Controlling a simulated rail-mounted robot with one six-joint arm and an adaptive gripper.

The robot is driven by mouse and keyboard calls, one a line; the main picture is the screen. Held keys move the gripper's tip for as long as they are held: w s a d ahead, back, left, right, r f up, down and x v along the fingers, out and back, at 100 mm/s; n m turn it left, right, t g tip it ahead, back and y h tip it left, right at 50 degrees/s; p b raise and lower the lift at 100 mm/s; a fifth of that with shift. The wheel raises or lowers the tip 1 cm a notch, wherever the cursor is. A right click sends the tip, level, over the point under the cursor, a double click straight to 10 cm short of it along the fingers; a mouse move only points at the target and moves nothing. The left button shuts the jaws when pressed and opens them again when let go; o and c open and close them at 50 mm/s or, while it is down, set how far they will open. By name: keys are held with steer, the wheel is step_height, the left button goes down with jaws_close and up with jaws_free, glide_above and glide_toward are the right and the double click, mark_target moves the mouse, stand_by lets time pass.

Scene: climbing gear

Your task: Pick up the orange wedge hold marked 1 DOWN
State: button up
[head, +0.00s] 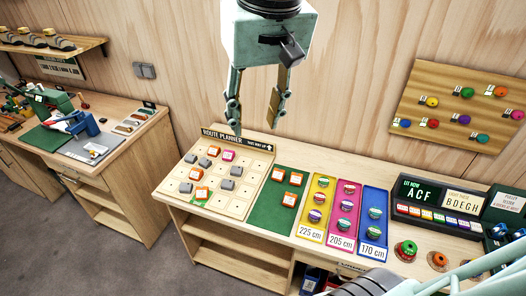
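My gripper (255,140) hangs at the top centre with its two fingers apart and nothing between them, pointing down in front of the wood wall. Several orange holds with white labels are in view, and the labels are too small to read, so I cannot tell which is 1 DOWN. Three orange holds lie on the green mat (262,218): one at the back left (279,173), one at the back right (295,178) and one in front (290,200). More orange holds (202,193) sit on the route planner board (238,190) among grey holds (226,184).
A pink hold (228,155) is also on the board. Right of the mat are yellow (311,237), pink (341,243) and blue (372,250) trays of round striped items. Dark display panels (422,193) stand farther right. A second bench (110,160) is at left.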

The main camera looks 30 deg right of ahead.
steer(key=w+d+f+m+b, duration=0.1)
steer(key=w+d+f+m, duration=0.1)
steer(key=w+d+f, duration=0.8)
steer(key=m+g+b, duration=0.3)
steer(key=m, duration=0.3)
glide_above(297, 176)
step_height(297, 176, down, 33)
steer(key=shift+f+p, duration=0.35)
steer(key=shift+f, duration=3.85)
steer(key=shift+f, duration=0.1)
